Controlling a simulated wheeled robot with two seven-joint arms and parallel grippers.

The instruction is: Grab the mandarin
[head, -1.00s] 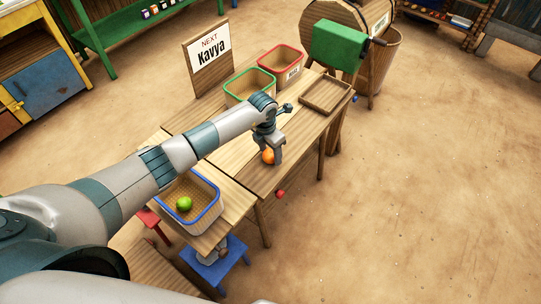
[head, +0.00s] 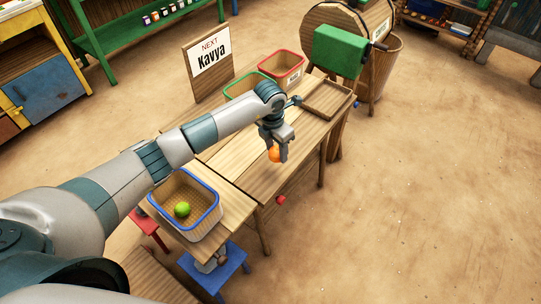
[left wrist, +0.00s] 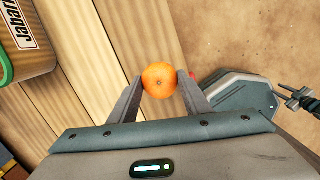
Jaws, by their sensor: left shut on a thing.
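The mandarin (head: 274,155) is a small orange ball. It sits between the fingertips of my left gripper (head: 278,156), above the wooden table (head: 245,170). In the left wrist view the mandarin (left wrist: 160,80) is touched on both sides by the two fingers of the left gripper (left wrist: 160,88), which is shut on it. In the head view part of the fruit is hidden by a finger.
A blue-rimmed basket (head: 210,222) holding a green fruit (head: 182,209) stands at the near left. Green-rimmed (head: 236,90) and red-rimmed (head: 290,75) baskets stand at the back. An empty wooden tray (head: 326,98) lies at the far right. A sign (head: 208,62) reads "Kavya".

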